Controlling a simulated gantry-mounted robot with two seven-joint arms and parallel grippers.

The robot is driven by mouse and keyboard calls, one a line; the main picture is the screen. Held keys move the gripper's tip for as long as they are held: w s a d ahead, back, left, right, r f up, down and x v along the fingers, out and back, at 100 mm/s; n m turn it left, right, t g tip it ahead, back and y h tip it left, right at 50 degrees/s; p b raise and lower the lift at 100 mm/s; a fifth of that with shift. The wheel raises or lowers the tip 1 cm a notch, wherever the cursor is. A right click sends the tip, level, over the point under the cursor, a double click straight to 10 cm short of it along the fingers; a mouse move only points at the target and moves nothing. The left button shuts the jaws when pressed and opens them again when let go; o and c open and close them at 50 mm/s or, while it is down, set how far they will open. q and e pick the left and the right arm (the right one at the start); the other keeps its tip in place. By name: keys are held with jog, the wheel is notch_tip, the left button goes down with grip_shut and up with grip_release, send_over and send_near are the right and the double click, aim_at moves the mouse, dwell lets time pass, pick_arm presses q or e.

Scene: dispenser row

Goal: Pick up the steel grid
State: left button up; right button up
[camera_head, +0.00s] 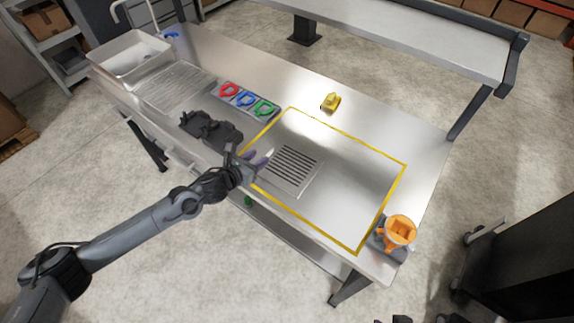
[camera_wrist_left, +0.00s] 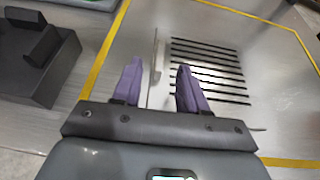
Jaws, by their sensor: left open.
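The steel grid (camera_head: 292,168) is a flat slotted metal plate lying on the steel table inside the yellow outline. In the left wrist view the grid (camera_wrist_left: 210,72) has a thin raised edge or tab at its left side. My left gripper (camera_head: 257,159) is at the grid's left end in the head view. In the left wrist view its purple fingers (camera_wrist_left: 160,66) are open, one on each side of the raised part, with visible space around it. Whether they touch it is unclear. Small dark parts at the head view's bottom edge may be my right gripper; its jaws cannot be made out.
A black object (camera_head: 210,130) lies left of the outline, near my left gripper. Red, blue and green pieces sit on a tray (camera_head: 271,118) behind it. A yellow item (camera_head: 330,102) stands at the back. An orange device (camera_head: 400,231) stands at the right corner. The outlined area's right side is clear.

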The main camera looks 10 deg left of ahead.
aim_at(266, 153)
pick_arm(q)
jog(key=shift+x, duration=2.25)
grip_shut()
